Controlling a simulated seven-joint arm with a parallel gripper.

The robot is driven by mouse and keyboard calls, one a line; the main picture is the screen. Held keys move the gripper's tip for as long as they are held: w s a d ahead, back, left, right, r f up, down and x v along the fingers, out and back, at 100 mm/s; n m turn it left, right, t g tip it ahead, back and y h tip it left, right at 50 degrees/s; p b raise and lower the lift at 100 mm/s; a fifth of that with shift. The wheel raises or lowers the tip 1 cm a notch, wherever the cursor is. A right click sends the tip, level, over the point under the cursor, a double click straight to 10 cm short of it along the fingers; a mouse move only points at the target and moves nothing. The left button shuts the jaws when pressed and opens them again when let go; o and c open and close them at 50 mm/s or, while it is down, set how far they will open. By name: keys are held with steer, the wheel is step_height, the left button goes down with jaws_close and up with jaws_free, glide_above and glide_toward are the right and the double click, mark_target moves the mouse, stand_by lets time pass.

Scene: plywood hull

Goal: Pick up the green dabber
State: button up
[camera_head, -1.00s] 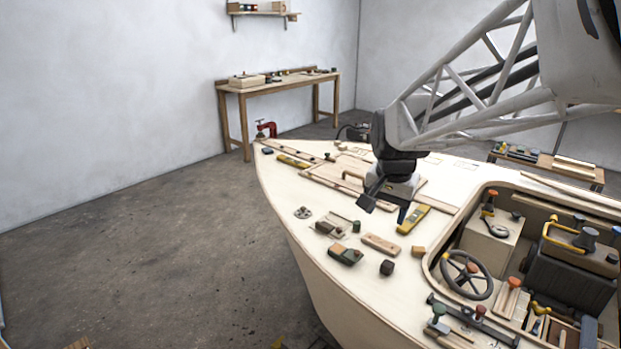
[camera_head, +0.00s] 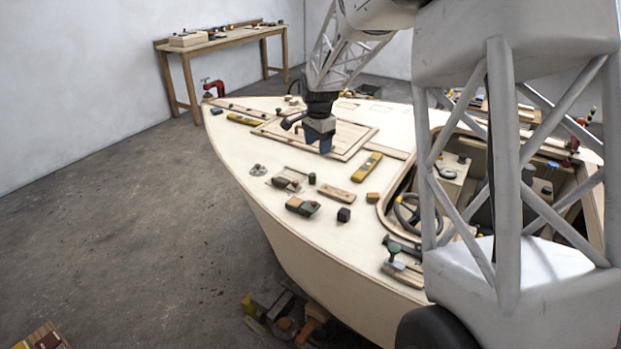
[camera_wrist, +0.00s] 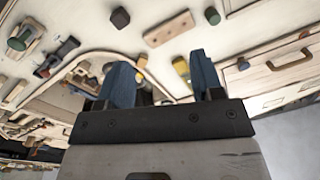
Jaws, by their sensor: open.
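My gripper (camera_head: 321,145) is above the deck by the hatch panel, well apart from the green-topped piece. In the wrist view the two blue-grey fingers (camera_wrist: 160,78) are spread with nothing held between them.
A wooden block (camera_head: 338,194), a dark cube (camera_head: 344,215) and a yellow tool (camera_head: 367,167) lie on the deck. The cockpit opening holds a steering wheel (camera_head: 407,209). My arm hides much of the cockpit.

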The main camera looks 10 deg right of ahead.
mark_target(313, 174)
steer(key=w+f+m, duration=0.1)
steer(key=w+f, duration=0.4)
steer(key=w+d+f+m, duration=0.1)
steer(key=w+f+m, duration=0.1)
steer(key=w+f, duration=0.3)
steer(key=w+f+m, duration=0.2)
steer(key=w+f, duration=0.3)
steer(key=shift+w+d+f+g, duration=0.35)
steer(key=shift+w+f+g, duration=0.05)
steer(key=shift+f, duration=1.25)
steer(key=shift+s+d+f, duration=0.1)
steer(key=shift+d+f, duration=0.05)
steer(key=shift+f, duration=2.5)
steer(key=c, duration=1.1)
steer(key=shift+o, duration=0.2)
steer(key=shift+r, duration=0.1)
